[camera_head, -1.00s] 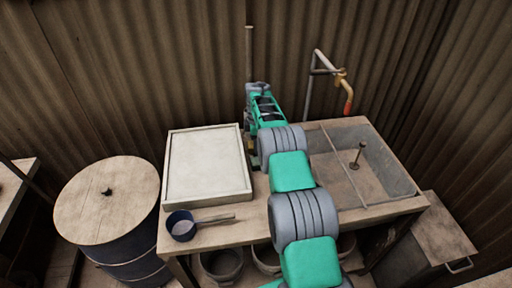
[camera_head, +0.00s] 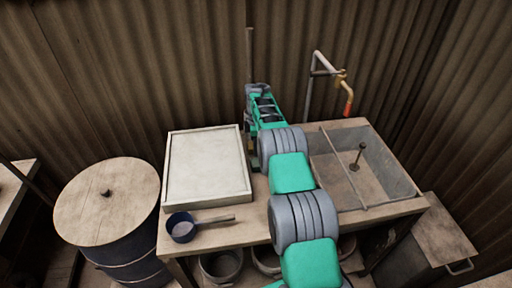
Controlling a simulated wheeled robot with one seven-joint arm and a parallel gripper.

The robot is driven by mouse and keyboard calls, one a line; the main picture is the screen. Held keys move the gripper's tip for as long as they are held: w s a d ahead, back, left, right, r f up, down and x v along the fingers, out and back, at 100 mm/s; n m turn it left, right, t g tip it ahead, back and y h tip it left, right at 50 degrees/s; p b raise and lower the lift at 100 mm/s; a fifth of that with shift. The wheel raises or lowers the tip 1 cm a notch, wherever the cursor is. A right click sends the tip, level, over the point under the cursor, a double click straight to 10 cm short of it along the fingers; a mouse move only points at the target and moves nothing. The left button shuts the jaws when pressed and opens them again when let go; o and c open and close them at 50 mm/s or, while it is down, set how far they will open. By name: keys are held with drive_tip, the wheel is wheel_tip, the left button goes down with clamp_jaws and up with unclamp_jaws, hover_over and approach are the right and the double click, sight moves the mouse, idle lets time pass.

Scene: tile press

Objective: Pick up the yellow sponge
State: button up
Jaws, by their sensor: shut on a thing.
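My arm reaches across the table, and my gripper (camera_head: 249,137) is at its far end, beside the right edge of the pale tray. My own arm hides most of it.
A pale tray (camera_head: 207,163) lies left of my arm, with a blue-rimmed ladle (camera_head: 181,227) in front. A sink (camera_head: 377,160) and a bent tap (camera_head: 341,78) are on the right. A lidded barrel (camera_head: 108,200) stands left. A corrugated wall (camera_head: 150,70) closes the back.

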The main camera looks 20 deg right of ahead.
drive_tip(key=shift+r, duration=0.4)
wheel_tip(320, 180, up, 3)
drive_tip(key=shift+a+f, duration=0.1)
drive_tip(key=shift+f, duration=0.1)
drive_tip(key=s+a+r+b, duration=0.2)
drive_tip(key=s+a+r, duration=0.6)
drive_tip(key=a, duration=0.3)
drive_tip(key=shift+a+r+b, duration=0.2)
drive_tip(key=shift+r+b, duration=0.2)
drive_tip(key=shift+r, duration=0.35)
drive_tip(key=o, duration=0.8)
drive_tip(key=c, duration=0.7)
